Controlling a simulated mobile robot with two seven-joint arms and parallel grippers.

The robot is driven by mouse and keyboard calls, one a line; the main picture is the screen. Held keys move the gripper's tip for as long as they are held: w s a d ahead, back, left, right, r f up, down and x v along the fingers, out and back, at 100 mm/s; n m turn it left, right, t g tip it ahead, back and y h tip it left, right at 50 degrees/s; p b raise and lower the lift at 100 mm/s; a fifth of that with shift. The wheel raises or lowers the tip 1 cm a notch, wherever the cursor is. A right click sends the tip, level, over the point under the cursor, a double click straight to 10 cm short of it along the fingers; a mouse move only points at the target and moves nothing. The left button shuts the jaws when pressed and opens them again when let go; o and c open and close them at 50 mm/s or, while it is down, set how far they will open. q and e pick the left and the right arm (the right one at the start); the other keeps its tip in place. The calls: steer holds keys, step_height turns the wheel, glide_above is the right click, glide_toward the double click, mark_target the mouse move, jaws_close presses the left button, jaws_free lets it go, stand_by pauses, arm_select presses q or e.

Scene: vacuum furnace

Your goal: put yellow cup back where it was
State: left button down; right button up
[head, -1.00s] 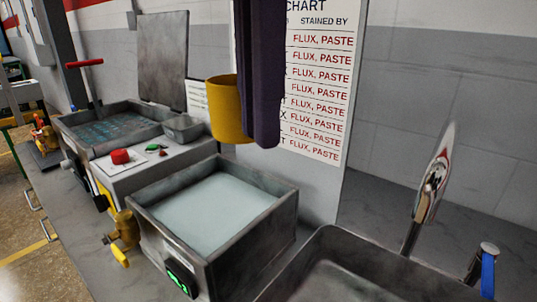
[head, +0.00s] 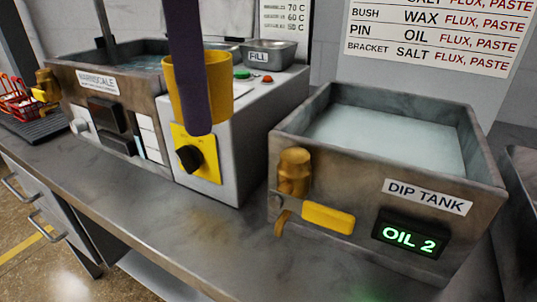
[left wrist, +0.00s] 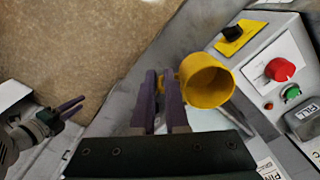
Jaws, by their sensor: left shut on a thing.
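The yellow cup (head: 222,85) is held up in the air, in front of the grey control box in the head view. My left gripper (head: 196,125) reaches down from above, and its purple finger covers part of the cup. In the left wrist view, the left fingers (left wrist: 161,78) are shut on the cup's handle side, and the round mouth of the cup (left wrist: 212,72) shows to their right. What appears to be my right gripper (left wrist: 72,107) is at the left of the left wrist view, away from the cup; its opening is unclear.
The dip tank (head: 330,190) marked OIL 2 stands on the counter (head: 150,220) to the right. The control box (head: 240,140) has a black knob (head: 190,158). A grey tray (head: 270,55) sits at its back. A varniscale bath (head: 130,85) is at the left. The counter's front strip is clear.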

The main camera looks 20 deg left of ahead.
arm_select(q)
steer(key=f+b, duration=0.1)
steer(key=f, duration=0.6)
steer(key=f+b, duration=0.1)
steer(key=f, duration=0.5)
steer(key=shift+d+f+b, duration=0.2)
steer(key=shift+f+b, duration=0.15)
step_height(320, 180, down, 5)
steer(key=shift+f+b, duration=0.2)
steer(key=shift+b, duration=0.45)
steer(key=c, duration=0.9)
jaws_free()
steer(key=shift+f, duration=0.1)
